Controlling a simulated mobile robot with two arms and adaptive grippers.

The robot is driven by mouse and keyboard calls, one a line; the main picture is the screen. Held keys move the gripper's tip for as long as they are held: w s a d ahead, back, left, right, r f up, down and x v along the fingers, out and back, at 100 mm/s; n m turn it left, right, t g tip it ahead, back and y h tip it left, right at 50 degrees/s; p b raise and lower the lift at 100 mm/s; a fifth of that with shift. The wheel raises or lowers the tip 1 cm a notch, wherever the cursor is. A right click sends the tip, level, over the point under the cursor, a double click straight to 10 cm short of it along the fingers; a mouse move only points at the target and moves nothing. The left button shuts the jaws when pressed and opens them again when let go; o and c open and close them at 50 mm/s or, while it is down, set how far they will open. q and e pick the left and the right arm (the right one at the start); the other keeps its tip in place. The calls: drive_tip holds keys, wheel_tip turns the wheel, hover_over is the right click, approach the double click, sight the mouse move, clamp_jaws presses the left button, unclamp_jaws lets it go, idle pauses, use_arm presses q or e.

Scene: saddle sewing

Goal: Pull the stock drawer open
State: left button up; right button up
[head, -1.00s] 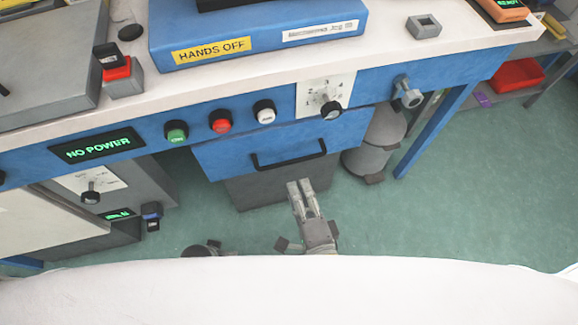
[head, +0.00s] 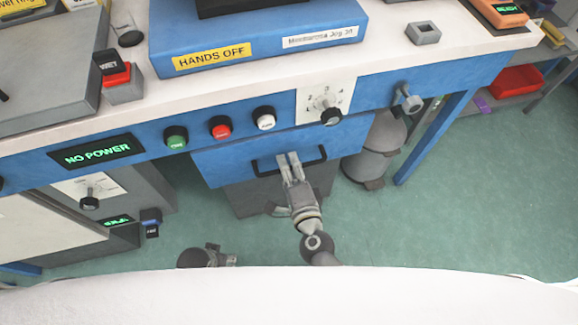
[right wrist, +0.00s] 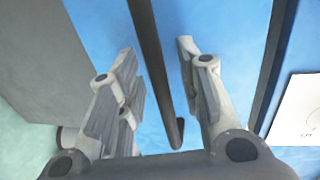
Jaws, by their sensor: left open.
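The stock drawer has a blue front (head: 225,168) under the bench's control panel, with a black bar handle (head: 322,152) across it. In the head view, my right gripper (head: 288,156) reaches up to the handle's middle. In the right wrist view, its two fingers (right wrist: 160,75) are open on either side of the handle bar (right wrist: 152,60), with a visible gap on each side. The blue drawer front (right wrist: 225,30) fills the background there. My left gripper (head: 222,254) is open, low and left of the right one, near the white edge at the bottom, partly hidden.
Green, red and white buttons (head: 220,127) and a dial (head: 331,115) sit above the drawer. A grey cylinder (head: 375,155) stands right of it. A grey cabinet (head: 135,195) is to the left. The green floor (head: 460,205) is clear at right.

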clamp_jaws()
drive_tip(key=shift+s, duration=0.1)
